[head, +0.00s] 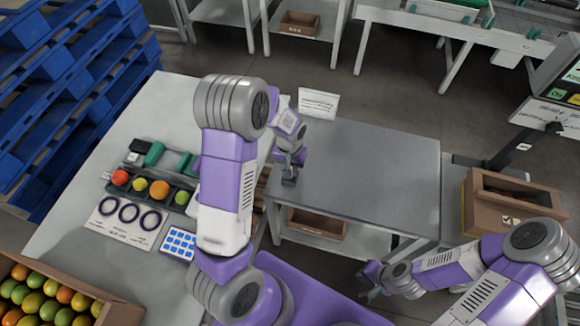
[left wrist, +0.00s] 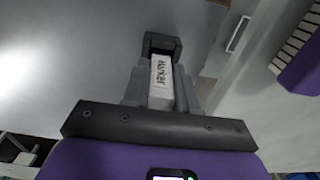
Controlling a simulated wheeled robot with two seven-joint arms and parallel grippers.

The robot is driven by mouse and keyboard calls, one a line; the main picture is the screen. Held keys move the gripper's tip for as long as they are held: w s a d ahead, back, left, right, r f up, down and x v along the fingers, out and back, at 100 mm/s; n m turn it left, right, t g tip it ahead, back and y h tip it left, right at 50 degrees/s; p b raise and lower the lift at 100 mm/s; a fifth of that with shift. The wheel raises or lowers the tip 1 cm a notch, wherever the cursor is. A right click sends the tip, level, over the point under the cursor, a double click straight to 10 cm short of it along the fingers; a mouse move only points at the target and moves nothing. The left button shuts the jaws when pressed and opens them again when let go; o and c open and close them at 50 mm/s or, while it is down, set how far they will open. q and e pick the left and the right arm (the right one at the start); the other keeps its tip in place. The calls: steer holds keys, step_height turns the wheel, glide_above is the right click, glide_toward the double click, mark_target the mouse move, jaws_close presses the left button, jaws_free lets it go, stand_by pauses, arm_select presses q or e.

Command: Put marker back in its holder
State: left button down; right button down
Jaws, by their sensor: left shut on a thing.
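My left gripper (head: 289,178) is over the left part of the grey table, its fingers pointing down. In the left wrist view its two grey fingers (left wrist: 160,88) are shut on a white block-like marker (left wrist: 161,80) with "Marker" printed along it. A dark square frame (left wrist: 162,41) surrounds the marker's far end; I cannot tell whether this is the holder or how deep the marker sits in it. In the head view the marker is too small to make out. My right gripper (head: 366,284) is empty near the table's front edge, its fingers apart.
The grey table (head: 385,175) is clear to the right of my left gripper. A white sign (head: 318,103) stands at its back edge. The left bench holds a dark tray of fruit (head: 149,190) and a blue-and-white pad (head: 180,243). A cardboard box (head: 480,207) stands at right.

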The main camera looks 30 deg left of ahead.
arm_select(q)
steer(key=shift+f+b, duration=0.45)
steer(key=shift+f, duration=0.2)
steer(key=c, duration=0.8)
jaws_free()
steer(key=c, duration=0.3)
steer(key=shift+r+p, duration=2.9)
steer(key=shift+r, duration=0.7)
steer(key=shift+f, duration=0.1)
